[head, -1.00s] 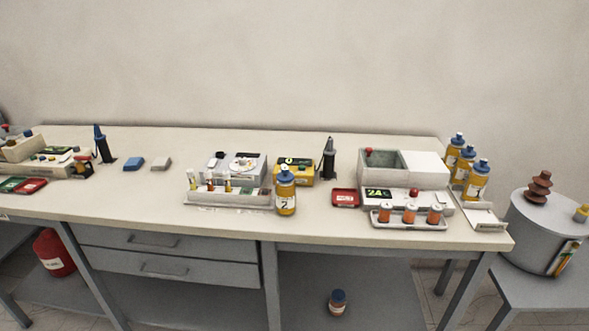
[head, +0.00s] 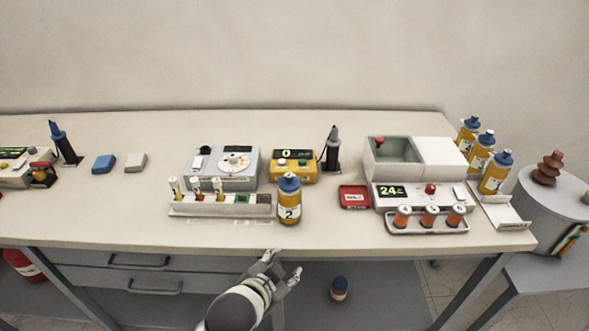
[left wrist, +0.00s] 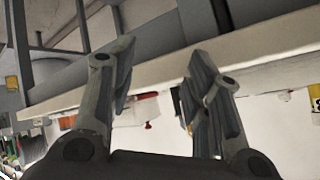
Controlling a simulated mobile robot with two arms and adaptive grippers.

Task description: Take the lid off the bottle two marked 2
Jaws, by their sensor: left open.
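The bottle marked 2 (head: 289,207) stands upright on the bench near its front edge, in the middle of the head view. It is amber-yellow with a white label, and its blue lid (head: 289,182) is on top. My left gripper (head: 283,264) is open and empty, in front of the bench edge and just below the bottle in the picture, apart from it. In the left wrist view its two fingers (left wrist: 158,80) are spread with nothing between them, and the bench edge shows beyond. My right gripper is not in view.
A tube rack (head: 220,207) stands close left of the bottle, with a yellow meter (head: 293,168) behind it. A red box (head: 354,197) and a vial tray (head: 428,226) are to the right. Several similar blue-lidded bottles (head: 480,152) stand at the bench's right end.

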